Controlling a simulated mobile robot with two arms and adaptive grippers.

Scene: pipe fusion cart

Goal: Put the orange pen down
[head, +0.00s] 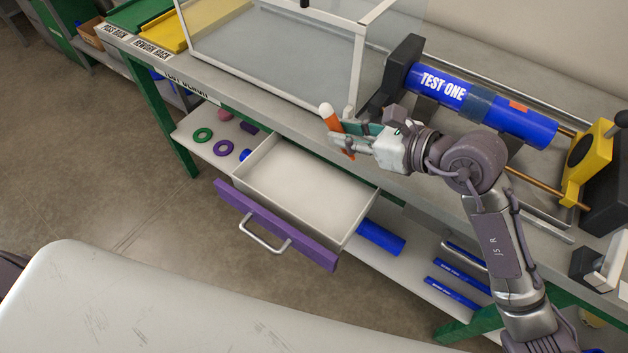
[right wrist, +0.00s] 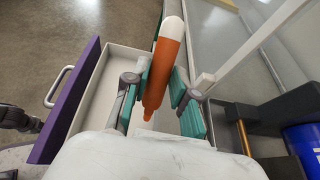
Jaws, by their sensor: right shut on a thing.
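The orange pen (head: 334,124) has a white end and is held tilted, white end up, in the head view. My right gripper (head: 345,136) is shut on it, above the bench's front edge near the back of the open drawer. In the right wrist view the pen (right wrist: 163,66) stands between the green finger pads of my right gripper (right wrist: 160,90), and its narrow orange end shows. The pen is off every surface as far as I can see. My left gripper does not show clearly in either view.
An open, empty drawer (head: 283,209) with a purple front (head: 275,228) juts out below the bench. A clear-walled box (head: 352,75) and a blue TEST ONE pipe (head: 495,108) in a fixture stand on the bench. Rings (head: 224,147) and blue pipes (head: 381,237) lie on the lower shelf.

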